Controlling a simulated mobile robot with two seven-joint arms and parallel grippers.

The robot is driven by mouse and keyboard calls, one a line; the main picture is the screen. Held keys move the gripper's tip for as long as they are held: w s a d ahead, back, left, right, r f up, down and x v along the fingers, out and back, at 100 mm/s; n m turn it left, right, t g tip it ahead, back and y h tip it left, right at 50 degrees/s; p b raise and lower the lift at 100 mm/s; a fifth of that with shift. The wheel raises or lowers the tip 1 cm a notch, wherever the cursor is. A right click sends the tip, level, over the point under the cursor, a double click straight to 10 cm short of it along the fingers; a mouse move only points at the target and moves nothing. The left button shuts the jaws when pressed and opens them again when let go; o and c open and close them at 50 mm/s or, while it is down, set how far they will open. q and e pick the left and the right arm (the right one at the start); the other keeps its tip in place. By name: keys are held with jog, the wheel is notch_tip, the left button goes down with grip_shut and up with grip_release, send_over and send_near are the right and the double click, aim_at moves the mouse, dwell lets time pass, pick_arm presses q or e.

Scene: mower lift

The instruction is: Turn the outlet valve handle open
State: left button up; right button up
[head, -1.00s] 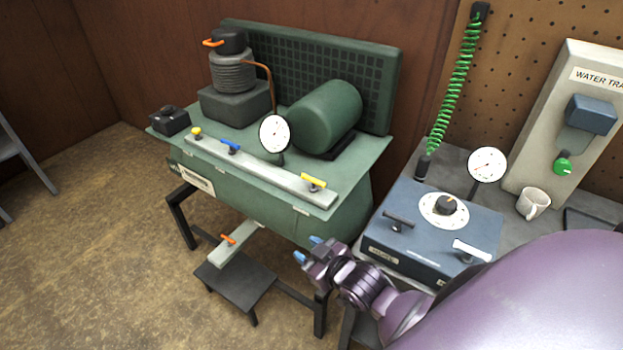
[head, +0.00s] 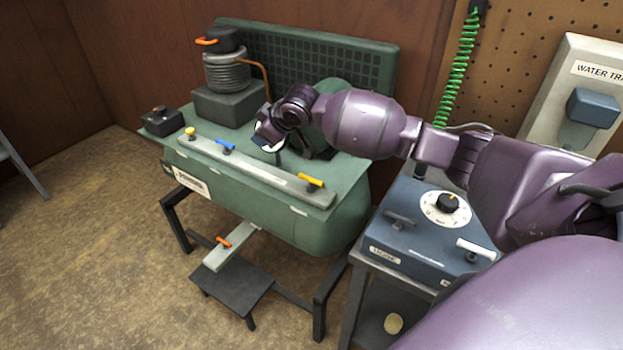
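No handle has a readable outlet label. On the pale rail (head: 260,178) of the green compressor (head: 225,198) sit a small yellow knob handle (head: 190,131), a blue handle (head: 226,146) and a yellow lever handle (head: 311,180). An orange handle (head: 223,242) is on the pale bar below. The blue box (head: 425,238) carries a dark handle (head: 400,217) and a white handle (head: 477,249). My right gripper (head: 266,142) is over the compressor top, above and behind the rail, in front of the mostly hidden gauge. Its fingers overlap, so opening is unclear. My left gripper is out of view.
The motor (head: 333,92) is mostly hidden behind my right arm. The coiled pump (head: 226,72) stands left of my gripper. A dial (head: 446,207) is on the blue box. A green coiled hose (head: 460,75) hangs at the back.

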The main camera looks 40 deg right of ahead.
jog(key=d+r+m+g+h, duration=0.1)
jog(key=d+r+m+g, duration=0.15)
jog(key=d, duration=0.45)
jog(key=g, duration=0.7)
send_near(311, 183)
jog(key=shift+m, duration=0.35)
jog(key=f, duration=0.3)
jog(key=f+b, duration=0.1)
jog(key=f, duration=0.4)
jog(key=shift+s+a+f, duration=0.1)
jog(key=shift+a+f, duration=0.25)
jog(key=shift+a, duration=0.05)
grip_shut()
